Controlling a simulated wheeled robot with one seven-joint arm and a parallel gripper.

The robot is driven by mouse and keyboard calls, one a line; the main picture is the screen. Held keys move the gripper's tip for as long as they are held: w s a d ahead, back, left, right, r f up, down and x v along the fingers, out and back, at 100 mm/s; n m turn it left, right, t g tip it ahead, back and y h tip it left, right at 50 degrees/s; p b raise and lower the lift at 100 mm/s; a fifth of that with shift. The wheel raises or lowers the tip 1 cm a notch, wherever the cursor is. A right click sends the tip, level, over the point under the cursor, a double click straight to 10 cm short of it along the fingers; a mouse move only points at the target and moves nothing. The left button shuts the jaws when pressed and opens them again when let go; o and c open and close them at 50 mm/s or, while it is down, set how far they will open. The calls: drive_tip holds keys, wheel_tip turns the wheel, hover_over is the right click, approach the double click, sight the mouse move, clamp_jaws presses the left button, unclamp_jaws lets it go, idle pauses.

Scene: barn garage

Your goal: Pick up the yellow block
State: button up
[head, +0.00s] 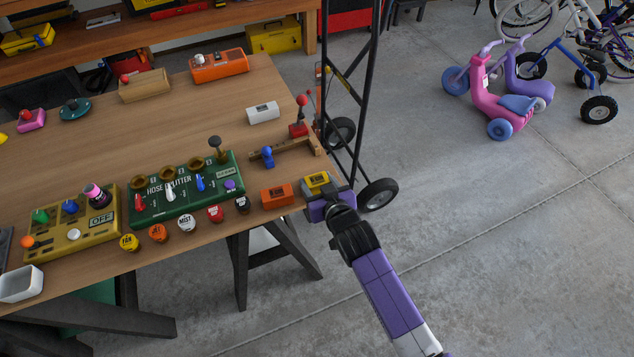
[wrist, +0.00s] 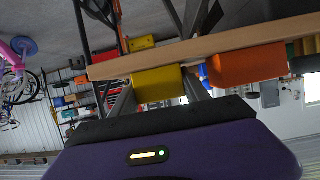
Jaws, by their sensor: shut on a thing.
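The yellow block (head: 316,181) has a dark label on top and sits at the front right corner of the wooden table (head: 120,140). My gripper (head: 322,193) reaches it from the lower right and is shut on it. In the wrist view the yellow block (wrist: 158,83) shows just beyond the dark front of my gripper, in front of the table edge (wrist: 210,47). I cannot tell whether the block is clear of the tabletop.
An orange block (head: 277,195) stands close to the left of the yellow block. A green switch box (head: 186,190), a white block (head: 263,112) and several round labelled buttons are on the table. A black hand truck (head: 352,95) stands just behind the corner.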

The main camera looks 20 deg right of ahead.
drive_tip(key=shift+r, duration=0.1)
wheel_tip(320, 180, up, 20)
drive_tip(key=s+f, duration=0.8)
drive_tip(key=f, duration=0.3)
drive_tip(key=s+f, duration=0.8)
drive_tip(key=f, duration=0.3)
wheel_tip(320, 180, up, 22)
hover_over(317, 179)
drive_tip(key=shift+f, duration=0.1)
wheel_tip(317, 179, down, 20)
drive_tip(key=shift+r, duration=0.2)
